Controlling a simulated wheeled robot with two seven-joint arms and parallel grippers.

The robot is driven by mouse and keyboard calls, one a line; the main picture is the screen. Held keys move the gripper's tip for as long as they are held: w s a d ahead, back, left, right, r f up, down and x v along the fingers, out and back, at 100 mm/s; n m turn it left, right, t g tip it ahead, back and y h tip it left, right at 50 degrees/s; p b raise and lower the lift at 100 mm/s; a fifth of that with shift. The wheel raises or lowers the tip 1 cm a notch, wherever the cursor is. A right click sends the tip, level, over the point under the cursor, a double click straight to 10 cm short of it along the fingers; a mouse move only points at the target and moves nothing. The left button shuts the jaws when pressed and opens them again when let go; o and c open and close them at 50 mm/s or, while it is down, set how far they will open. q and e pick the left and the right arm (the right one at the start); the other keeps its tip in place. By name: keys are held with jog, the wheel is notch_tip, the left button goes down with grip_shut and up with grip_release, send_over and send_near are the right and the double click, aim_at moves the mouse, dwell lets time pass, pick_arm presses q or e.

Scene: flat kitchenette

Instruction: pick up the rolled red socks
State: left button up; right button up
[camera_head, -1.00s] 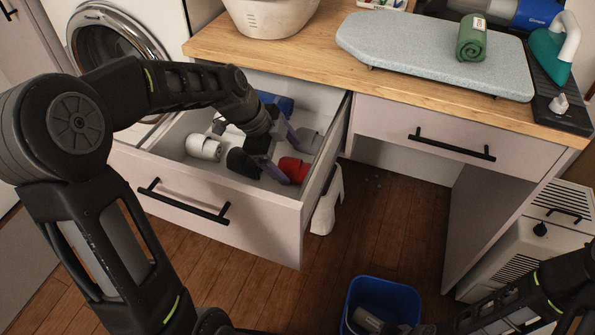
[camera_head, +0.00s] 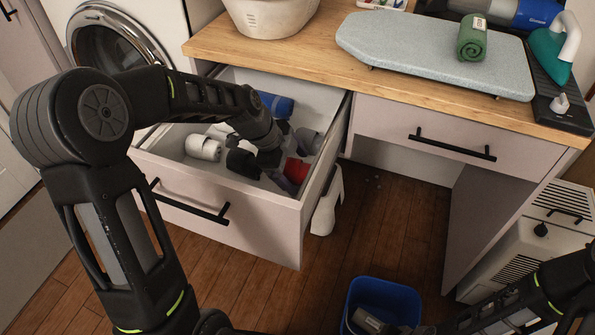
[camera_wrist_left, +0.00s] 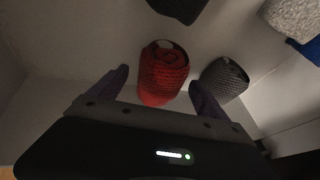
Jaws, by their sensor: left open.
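The rolled red socks (camera_head: 297,170) lie in the open drawer near its right front corner, partly hidden by my left gripper. In the left wrist view the red roll (camera_wrist_left: 164,72) is just ahead of the fingertips, roughly between them. My left gripper (camera_wrist_left: 157,92) is open and empty, with one purple finger on each side. In the head view my left gripper (camera_head: 293,165) is down inside the drawer at the socks. Whether a finger touches them I cannot tell. My right arm enters at the lower right, and its gripper end is by the blue bin, too unclear to read.
The drawer (camera_head: 255,210) also holds a white roll (camera_head: 203,147), a black roll (camera_head: 242,163), a blue one (camera_head: 276,104) and a grey roll (camera_wrist_left: 223,78) close to the red one. The drawer walls are near. A blue bin (camera_head: 400,297) stands on the floor.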

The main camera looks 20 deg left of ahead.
pick_arm(q)
jog(key=shift+c, duration=0.4)
jog(key=c, duration=1.4)
